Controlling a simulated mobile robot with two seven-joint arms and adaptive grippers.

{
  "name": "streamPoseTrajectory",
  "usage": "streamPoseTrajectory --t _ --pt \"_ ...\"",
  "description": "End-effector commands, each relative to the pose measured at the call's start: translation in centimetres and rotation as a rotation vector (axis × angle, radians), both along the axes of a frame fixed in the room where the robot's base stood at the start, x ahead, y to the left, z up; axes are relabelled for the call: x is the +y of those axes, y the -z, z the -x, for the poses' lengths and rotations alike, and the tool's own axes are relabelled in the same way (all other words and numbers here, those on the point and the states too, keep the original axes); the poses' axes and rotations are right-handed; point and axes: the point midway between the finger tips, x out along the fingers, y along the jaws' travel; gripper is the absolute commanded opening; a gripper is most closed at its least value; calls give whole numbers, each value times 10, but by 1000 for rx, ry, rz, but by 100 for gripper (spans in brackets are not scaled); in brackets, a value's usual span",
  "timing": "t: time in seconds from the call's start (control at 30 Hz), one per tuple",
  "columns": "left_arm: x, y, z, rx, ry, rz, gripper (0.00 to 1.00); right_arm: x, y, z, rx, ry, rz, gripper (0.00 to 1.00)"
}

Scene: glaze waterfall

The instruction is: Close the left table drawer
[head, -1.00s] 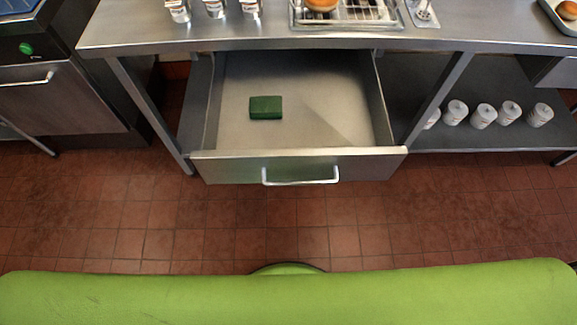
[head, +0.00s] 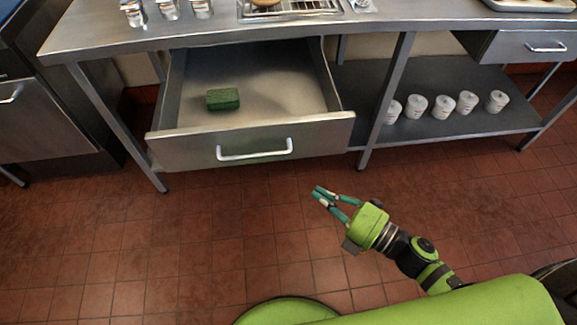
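The left table drawer (head: 180,152) is pulled far out from under the steel table, with its silver bar handle (head: 254,151) on the front panel. A green sponge-like block (head: 223,99) lies inside it. My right gripper (head: 321,195) is in front of the drawer, below and to the right of its handle in the picture, apart from it. My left gripper is not in view.
The steel table (head: 300,28) carries metal containers and a wire rack. A second drawer (head: 530,46) at the right is shut. Several white cups (head: 442,106) stand on the lower shelf (head: 460,125). The tiled floor (head: 200,230) before the drawer is clear.

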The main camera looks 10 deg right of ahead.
Motion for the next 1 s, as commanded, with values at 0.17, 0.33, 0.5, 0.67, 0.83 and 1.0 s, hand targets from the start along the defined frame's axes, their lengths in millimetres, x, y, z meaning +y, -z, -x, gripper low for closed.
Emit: streamPoseTrajectory --t 0.17,0.33,0.5,0.67,0.83,1.0 --pt "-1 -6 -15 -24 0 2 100 13 -5 -15 -9 -3 0 0" --pt "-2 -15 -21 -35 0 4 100 38 -6 -41 -9 -2 -2 0" --pt "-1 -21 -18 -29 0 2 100 62 -5 -68 -6 0 -3 0" --pt "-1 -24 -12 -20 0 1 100 67 -3 -93 -4 1 0 0" --pt "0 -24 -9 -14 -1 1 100 66 -2 -108 -2 0 -1 0" --pt "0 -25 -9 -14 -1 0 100 66 -2 -113 -2 -1 -1 0"
